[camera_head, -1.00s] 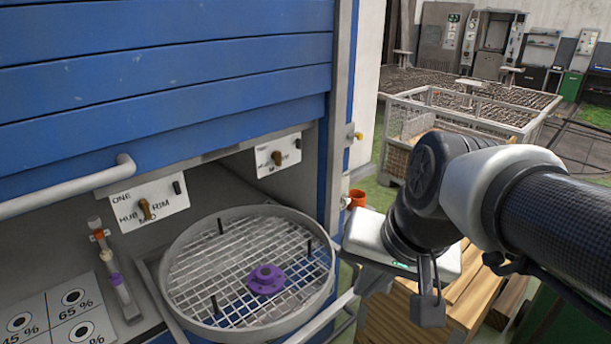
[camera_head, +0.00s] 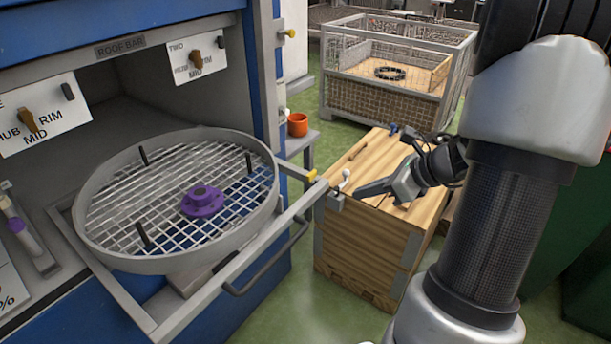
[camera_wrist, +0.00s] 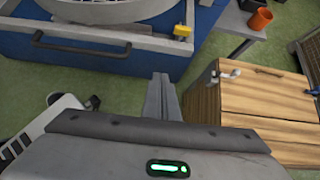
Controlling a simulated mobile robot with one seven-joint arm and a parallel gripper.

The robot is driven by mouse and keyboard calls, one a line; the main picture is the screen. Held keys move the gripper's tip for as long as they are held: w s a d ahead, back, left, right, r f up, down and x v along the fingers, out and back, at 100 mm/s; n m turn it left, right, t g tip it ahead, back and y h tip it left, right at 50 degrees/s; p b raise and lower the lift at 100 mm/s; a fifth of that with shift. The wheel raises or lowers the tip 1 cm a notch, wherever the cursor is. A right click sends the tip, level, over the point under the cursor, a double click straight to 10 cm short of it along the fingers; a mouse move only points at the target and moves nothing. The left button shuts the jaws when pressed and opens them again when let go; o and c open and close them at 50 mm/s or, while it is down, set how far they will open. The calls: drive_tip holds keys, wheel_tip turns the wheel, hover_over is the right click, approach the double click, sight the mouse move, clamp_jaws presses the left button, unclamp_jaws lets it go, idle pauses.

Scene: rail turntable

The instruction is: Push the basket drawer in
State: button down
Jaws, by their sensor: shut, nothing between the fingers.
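The basket drawer (camera_head: 165,327) is a grey frame pulled out of the blue cabinet, with a dark bar handle (camera_head: 268,262) on its front. The round mesh basket (camera_head: 180,262) sits on it and holds a purple flanged part (camera_head: 203,200). The handle also shows at the upper left of the wrist view (camera_wrist: 80,47). My gripper (camera_head: 360,193) is shut and empty, over the wooden crate's near edge, to the right of the drawer front and apart from it. Its closed fingers (camera_wrist: 160,95) point toward the cabinet in the wrist view.
The wooden crate (camera_head: 365,255) stands right of the drawer, with a small white lever on top. An orange cup (camera_head: 298,124) sits on a side table. A mesh cage bin (camera_head: 385,100) stands behind. Green floor is free before the drawer.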

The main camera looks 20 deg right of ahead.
drive_tip(key=b, duration=0.3)
approach(314, 197)
drive_tip(key=shift+x, duration=2.9)
drive_tip(key=shift+f, duration=0.15)
